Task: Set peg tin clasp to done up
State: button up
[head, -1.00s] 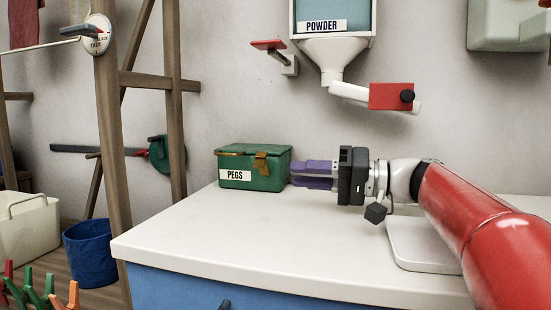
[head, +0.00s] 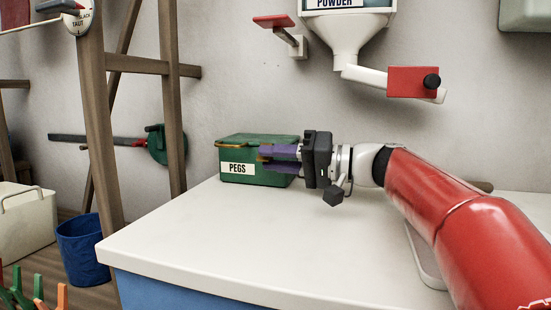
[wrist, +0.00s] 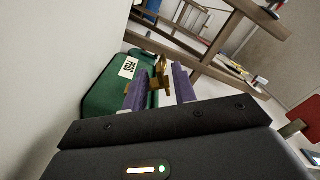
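The green peg tin (head: 250,179), labelled PEGS, stands on the white worktop with its lid down. It also shows in the wrist view (wrist: 104,95). Its brass clasp (wrist: 162,80) is at the tin's front, between my two purple fingers in the wrist view. In the head view the fingers mostly hide the clasp. My gripper (head: 263,158) reaches in from the right at the tin's front. Its fingers (wrist: 158,76) are apart, one on each side of the clasp. I cannot tell whether they touch it, nor whether the clasp is fastened.
The white worktop (head: 200,235) is clear in front of the tin. A powder dispenser (head: 345,35) with a red-ended lever (head: 412,82) hangs on the wall above my arm. A wooden frame (head: 100,120) stands left, with a blue bucket (head: 82,247) below.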

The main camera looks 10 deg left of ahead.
grip_shut()
jog(key=shift+r, duration=0.1)
dwell(0.3)
jog(key=m+p, duration=0.1)
jog(key=w+r+m+p, duration=0.1)
jog(key=m+p, duration=0.2)
jog(key=shift+w+d+r, duration=0.1)
jog(key=shift+w+r, duration=0.05)
jog(key=shift+r, duration=0.1)
jog(key=shift+w+r+m+p, duration=0.1)
jog(key=shift+w+m+p, duration=0.25)
jog(key=shift+m+p, duration=0.45)
jog(key=shift+w+r+m+p, duration=0.1)
jog(key=shift+w+m+p, duration=0.2)
jog(key=shift+m+p, duration=0.5)
grip_release()
